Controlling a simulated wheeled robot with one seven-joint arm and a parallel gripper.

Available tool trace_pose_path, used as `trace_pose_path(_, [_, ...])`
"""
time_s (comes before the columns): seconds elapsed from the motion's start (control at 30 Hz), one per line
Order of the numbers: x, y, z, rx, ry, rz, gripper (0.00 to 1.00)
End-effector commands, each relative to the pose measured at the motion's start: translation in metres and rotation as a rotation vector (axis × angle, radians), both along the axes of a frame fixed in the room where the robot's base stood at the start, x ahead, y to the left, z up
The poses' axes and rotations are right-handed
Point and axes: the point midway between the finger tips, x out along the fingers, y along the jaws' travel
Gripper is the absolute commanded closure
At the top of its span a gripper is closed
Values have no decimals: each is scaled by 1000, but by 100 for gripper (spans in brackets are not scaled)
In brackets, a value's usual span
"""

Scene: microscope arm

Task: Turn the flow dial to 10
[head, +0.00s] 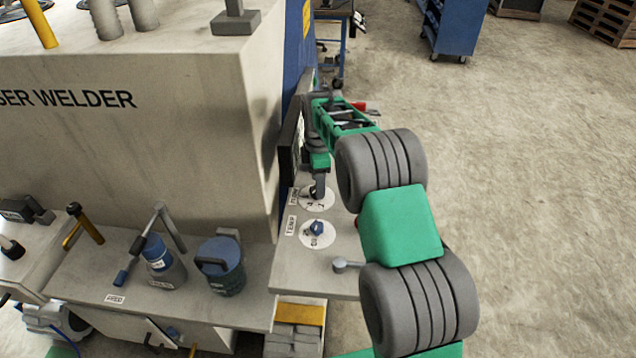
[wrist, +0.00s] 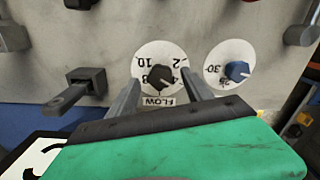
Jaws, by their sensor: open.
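The flow dial is a black knob on a white numbered disc. In the wrist view the flow dial (wrist: 158,76) sits in the middle, with 10 at its upper left and 2 at its upper right; lower numbers are partly hidden. The FLOW label appears upside down below it. In the head view the flow dial (head: 326,202) is partly covered by my gripper (head: 318,192). In the wrist view my gripper (wrist: 160,78) is open, with one grey finger on each side of the knob. I cannot tell whether the fingers touch it. The knob's pointer is unclear.
The temp dial (head: 317,229), with a blue knob, is close beside the flow dial; it also shows in the wrist view (wrist: 237,70). A grey lever (wrist: 80,90) sticks out left of the flow dial. The welder housing (head: 130,110) rises beside the panel.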

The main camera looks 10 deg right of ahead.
Motion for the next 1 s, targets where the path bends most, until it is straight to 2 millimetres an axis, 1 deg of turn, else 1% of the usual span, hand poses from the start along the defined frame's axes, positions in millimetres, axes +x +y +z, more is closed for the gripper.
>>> trace_pose_path(0.1, [0,0,-14,0,1,-1,41])
trace_pose_path(0.2, [0,0,-21,0,-1,-1,41])
trace_pose_path(0.4, [0,0,-22,0,-2,-2,41])
trace_pose_path(0.47, [0,0,-21,0,-2,-2,46])
trace_pose_path(1.0, [0,0,-21,0,-2,-2,90])
